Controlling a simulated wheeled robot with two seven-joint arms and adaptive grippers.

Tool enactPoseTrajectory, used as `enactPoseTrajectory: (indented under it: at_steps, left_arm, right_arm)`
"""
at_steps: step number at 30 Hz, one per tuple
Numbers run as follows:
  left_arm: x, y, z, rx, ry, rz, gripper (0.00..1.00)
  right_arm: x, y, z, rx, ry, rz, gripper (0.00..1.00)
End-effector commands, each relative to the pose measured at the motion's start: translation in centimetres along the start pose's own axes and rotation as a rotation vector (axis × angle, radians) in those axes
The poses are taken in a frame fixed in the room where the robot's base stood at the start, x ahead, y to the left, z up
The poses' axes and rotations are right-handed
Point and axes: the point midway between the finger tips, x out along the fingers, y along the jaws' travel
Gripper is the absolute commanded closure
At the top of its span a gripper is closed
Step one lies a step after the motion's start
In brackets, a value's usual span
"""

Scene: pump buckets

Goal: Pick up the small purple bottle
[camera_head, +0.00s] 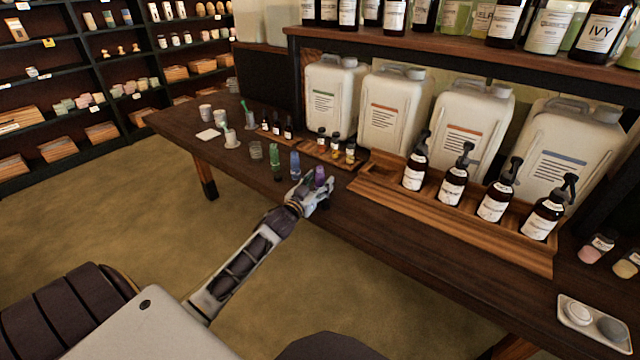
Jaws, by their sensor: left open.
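The small purple bottle (320,175) stands near the front edge of the dark wooden table, the rightmost in a short row of small coloured bottles. My left gripper (318,187) is open right at it, with fingers close around or beside the bottle and hiding its lower part. Whether the fingers touch it cannot be told. A blue-violet bottle (295,165) stands just left of the gripper, and a green bottle (276,158) stands further left. My right gripper is not in view.
Small dropper bottles on a wooden tray (345,161) stand behind the gripper. A wooden rack (400,205) with several pump bottles lies to the right, with large white jugs (395,110) behind. A clear glass (256,150) and cups are at the left.

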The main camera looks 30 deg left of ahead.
Motion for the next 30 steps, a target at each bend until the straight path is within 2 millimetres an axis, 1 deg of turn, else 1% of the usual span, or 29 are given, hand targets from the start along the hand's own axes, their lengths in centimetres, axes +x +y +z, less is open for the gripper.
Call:
enactPoseTrajectory:
  at_steps: [6,20,23,30]
  left_arm:
    - [0.80,-0.01,-0.02,0.000,0.000,0.000,0.44]
    - [0.82,0.00,-0.03,0.000,0.000,0.000,0.44]
    - [0.82,0.00,-0.03,0.000,0.000,0.000,0.56]
    - [0.82,0.00,-0.02,0.000,0.000,0.000,0.87]
  right_arm:
    - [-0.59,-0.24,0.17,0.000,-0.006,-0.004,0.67]
    - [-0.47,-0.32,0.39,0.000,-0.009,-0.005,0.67]
    - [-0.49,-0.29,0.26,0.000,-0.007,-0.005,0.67]
    - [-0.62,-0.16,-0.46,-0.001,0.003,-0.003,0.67]
